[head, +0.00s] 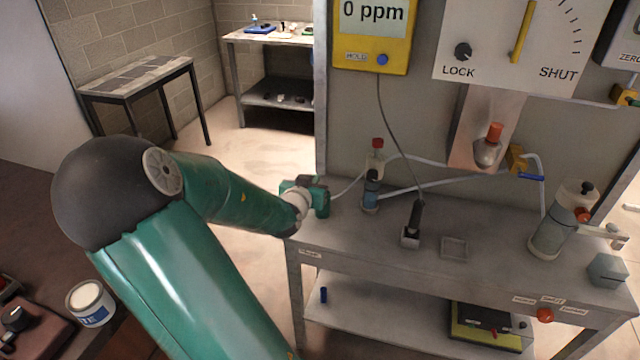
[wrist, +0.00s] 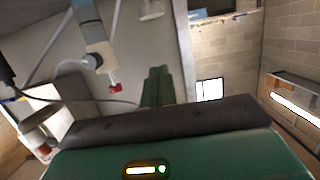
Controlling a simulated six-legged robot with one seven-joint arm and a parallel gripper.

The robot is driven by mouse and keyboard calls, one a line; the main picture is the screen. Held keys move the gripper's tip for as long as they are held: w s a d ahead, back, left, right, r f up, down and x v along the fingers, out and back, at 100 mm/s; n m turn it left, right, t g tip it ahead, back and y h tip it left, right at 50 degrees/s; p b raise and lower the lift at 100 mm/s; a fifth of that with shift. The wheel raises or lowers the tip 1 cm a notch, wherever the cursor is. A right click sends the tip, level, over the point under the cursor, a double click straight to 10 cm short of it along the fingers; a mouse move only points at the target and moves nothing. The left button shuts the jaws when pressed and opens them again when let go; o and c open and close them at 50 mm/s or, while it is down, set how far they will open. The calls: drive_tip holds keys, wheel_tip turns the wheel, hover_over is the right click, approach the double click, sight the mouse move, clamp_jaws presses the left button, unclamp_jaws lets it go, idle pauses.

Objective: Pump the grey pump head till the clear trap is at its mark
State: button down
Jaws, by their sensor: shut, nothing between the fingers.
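My gripper (head: 318,197) is at the left end of the grey bench, left of a small vessel with blue contents and a dark cap (head: 371,190). Its green fingers (wrist: 156,85) are together and empty in the wrist view. A bottle with a red cap (head: 377,146) stands behind that vessel; a red cap (wrist: 115,88) also shows in the tilted wrist view. A clear cylinder (head: 549,238) with a pale grey top, black knob and side arm stands at the bench's right end. I cannot tell for sure which part is the pump head or the trap's mark.
A black probe (head: 415,215) stands in a holder mid-bench beside a small square tray (head: 454,248). Pale hoses (head: 430,184) run along the back. A grey hexagonal block (head: 608,270) is at the right edge. A yellow meter (head: 372,35) reading 0 ppm hangs on the panel.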

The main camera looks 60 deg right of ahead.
drive_tip(key=x, duration=0.7)
drive_tip(key=shift+f, duration=0.2)
drive_tip(key=f, duration=0.2)
drive_tip(key=shift+a+f, duration=0.2)
drive_tip(key=shift+f, duration=0.6)
drive_tip(key=shift+f, duration=1.35)
drive_tip(key=shift+r, duration=0.1)
